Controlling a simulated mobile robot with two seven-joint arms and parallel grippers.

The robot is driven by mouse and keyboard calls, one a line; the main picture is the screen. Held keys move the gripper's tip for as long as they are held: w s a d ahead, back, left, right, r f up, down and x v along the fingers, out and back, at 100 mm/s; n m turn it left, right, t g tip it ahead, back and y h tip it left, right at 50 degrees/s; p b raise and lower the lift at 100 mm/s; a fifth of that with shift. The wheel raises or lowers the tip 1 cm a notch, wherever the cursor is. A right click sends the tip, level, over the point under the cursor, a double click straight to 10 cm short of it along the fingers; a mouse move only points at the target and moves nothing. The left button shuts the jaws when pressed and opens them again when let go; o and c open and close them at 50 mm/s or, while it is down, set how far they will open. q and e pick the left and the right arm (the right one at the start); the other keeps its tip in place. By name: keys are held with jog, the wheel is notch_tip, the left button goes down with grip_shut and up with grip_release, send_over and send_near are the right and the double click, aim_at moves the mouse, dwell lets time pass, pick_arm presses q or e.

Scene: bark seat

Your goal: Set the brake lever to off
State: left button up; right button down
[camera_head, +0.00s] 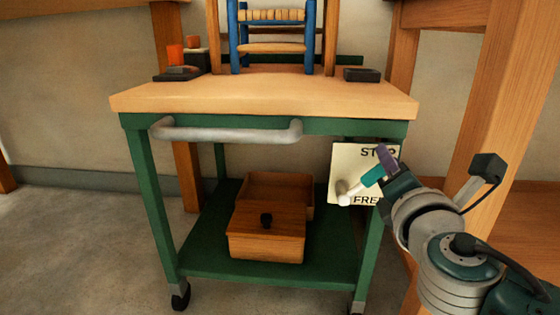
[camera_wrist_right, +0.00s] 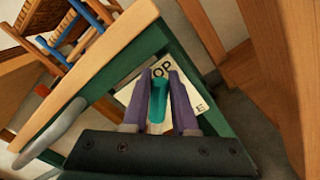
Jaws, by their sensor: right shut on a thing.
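The brake lever has a teal grip (camera_head: 373,177) and a pale grey end (camera_head: 344,193) in front of a cream plate (camera_head: 342,160) on the cart's right side. The plate reads STOP at the top and FREE at the bottom, both partly covered. My right gripper (camera_head: 379,167) reaches in from the right and is shut on the teal grip. In the right wrist view, the teal grip (camera_wrist_right: 158,100) lies between the purple fingers of the gripper (camera_wrist_right: 160,76). The lever slants from the gripper down to the left. My left gripper is not in view.
The green cart has a wooden top (camera_head: 260,95) and a grey push handle (camera_head: 225,134). A wooden box (camera_head: 266,232) sits on its lower shelf. A blue-framed chair (camera_head: 273,47) stands on top. A wooden post (camera_head: 490,100) rises close to my right arm. Floor at left is clear.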

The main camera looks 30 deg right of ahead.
notch_tip(320, 180, down, 5)
jog(key=s+d+m+b, duration=0.1)
jog(key=d+m+b, duration=0.1)
jog(key=m+b, duration=0.5)
jog(key=shift+s+d+f+b, duration=0.15)
jog(key=shift+s+f+b, duration=0.05)
jog(key=shift+s+b, duration=0.1)
jog(key=shift+m, duration=0.3)
jog(key=c, duration=0.7)
grip_release()
jog(key=p+v, duration=0.1)
jog(key=v, duration=0.9)
jog(key=shift+p, duration=0.3)
